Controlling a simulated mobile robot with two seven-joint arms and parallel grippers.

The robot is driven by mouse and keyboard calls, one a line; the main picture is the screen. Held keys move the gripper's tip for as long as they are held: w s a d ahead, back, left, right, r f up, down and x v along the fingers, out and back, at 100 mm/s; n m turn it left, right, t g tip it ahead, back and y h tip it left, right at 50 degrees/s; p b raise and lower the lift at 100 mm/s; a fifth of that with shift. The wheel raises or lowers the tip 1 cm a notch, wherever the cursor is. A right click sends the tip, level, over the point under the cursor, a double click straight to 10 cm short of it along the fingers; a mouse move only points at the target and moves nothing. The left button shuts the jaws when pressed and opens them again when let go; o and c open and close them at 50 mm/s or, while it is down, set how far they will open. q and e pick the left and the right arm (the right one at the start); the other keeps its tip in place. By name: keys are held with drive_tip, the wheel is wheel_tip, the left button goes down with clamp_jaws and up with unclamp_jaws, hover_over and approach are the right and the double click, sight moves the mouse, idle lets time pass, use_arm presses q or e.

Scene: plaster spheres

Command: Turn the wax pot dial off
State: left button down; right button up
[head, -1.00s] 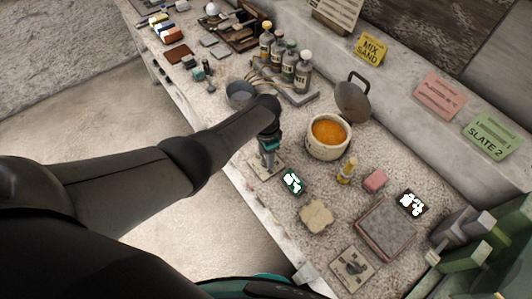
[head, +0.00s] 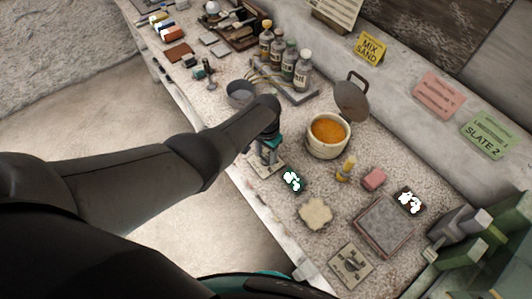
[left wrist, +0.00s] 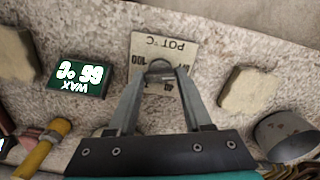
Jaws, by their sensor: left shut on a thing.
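The wax pot (head: 312,145) is a cream pot of orange wax in the head view, its dark lid (head: 351,97) tilted up behind it. The dial plate (head: 264,166) lies at the bench's near edge; in the left wrist view the plate (left wrist: 147,48) shows "POT °C" and numbers, upside down. My left gripper (head: 266,153) is over this plate. In the left wrist view my left gripper (left wrist: 161,78) has its fingers on both sides of the dial (left wrist: 160,67), shut on it. The fingers partly hide the dial; its setting cannot be read. My right gripper is not in view.
A WAX display (head: 292,181) and a beige slab (head: 315,213) lie right of the dial plate. Another switch plate (head: 351,267) is at the front right. A grey cup (head: 239,93) and bottles (head: 301,72) stand beyond my arm.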

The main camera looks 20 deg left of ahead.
use_arm(q)
drive_tip(key=shift+c, duration=1.6)
unclamp_jaws()
drive_tip(key=shift+r+p, duration=0.4)
drive_tip(key=shift+r, duration=0.15)
wheel_tip(320, 180, up, 7)
drive_tip(key=p, duration=0.3)
drive_tip(key=shift+f+p, duration=0.15)
drive_tip(key=shift+p, duration=0.15)
wheel_tip(320, 180, up, 6)
drive_tip(key=p, duration=0.1)
hover_over(266, 158)
drive_tip(key=shift+r, duration=0.75)
